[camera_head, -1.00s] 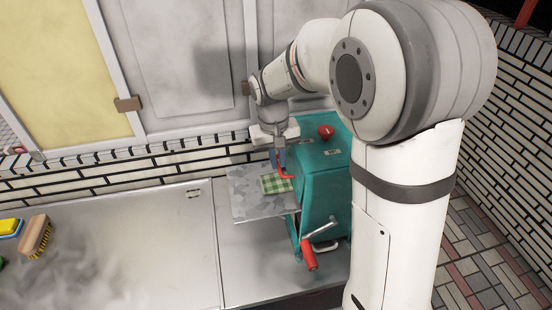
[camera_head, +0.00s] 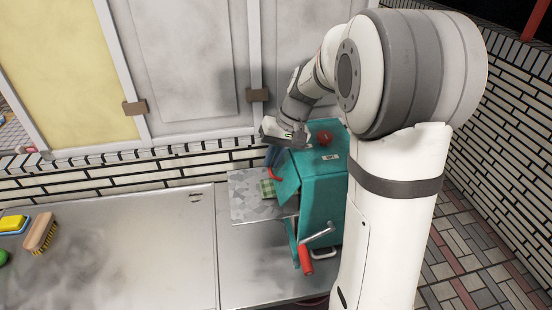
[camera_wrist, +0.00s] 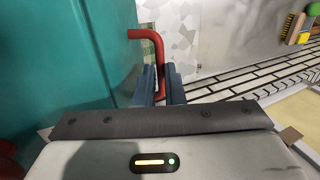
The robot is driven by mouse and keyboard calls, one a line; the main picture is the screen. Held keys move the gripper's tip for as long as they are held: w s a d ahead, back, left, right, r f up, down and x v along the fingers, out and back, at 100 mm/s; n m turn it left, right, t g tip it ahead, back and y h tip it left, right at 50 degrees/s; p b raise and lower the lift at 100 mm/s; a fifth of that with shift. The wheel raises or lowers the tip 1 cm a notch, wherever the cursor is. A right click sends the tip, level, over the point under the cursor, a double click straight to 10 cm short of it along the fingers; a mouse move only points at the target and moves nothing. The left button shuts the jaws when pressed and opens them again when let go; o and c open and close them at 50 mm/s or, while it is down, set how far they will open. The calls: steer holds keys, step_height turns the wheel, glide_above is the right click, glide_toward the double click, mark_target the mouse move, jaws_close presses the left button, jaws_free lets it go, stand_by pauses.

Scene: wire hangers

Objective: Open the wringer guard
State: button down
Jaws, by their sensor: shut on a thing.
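The teal wringer (camera_head: 322,190) stands on the metal counter in the head view, with a red knob (camera_head: 324,138) on top and a red-gripped crank (camera_head: 305,260) low at the front. Its teal guard (camera_head: 288,186) is swung out to the left, at an angle to the body. The guard's bent red handle (camera_wrist: 147,35) runs between the blue fingers of my gripper (camera_wrist: 161,82) in the wrist view. My gripper (camera_head: 271,157) is shut on this handle, beside the wringer's upper left. The handle (camera_head: 274,177) is partly hidden in the head view.
A grey tray (camera_head: 243,207) juts left from the wringer, with a green checked cloth (camera_head: 267,188) on it, partly covered by the guard. A brush (camera_head: 40,233) and a yellow sponge (camera_head: 12,223) lie far left. The counter's middle is clear. A brick wall stands behind.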

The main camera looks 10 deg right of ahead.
mark_target(284, 162)
steer(key=c, duration=1.8)
jaws_free()
steer(key=shift+b+v, duration=0.3)
steer(key=shift+v, duration=3.6)
steer(key=shift+c, duration=0.2)
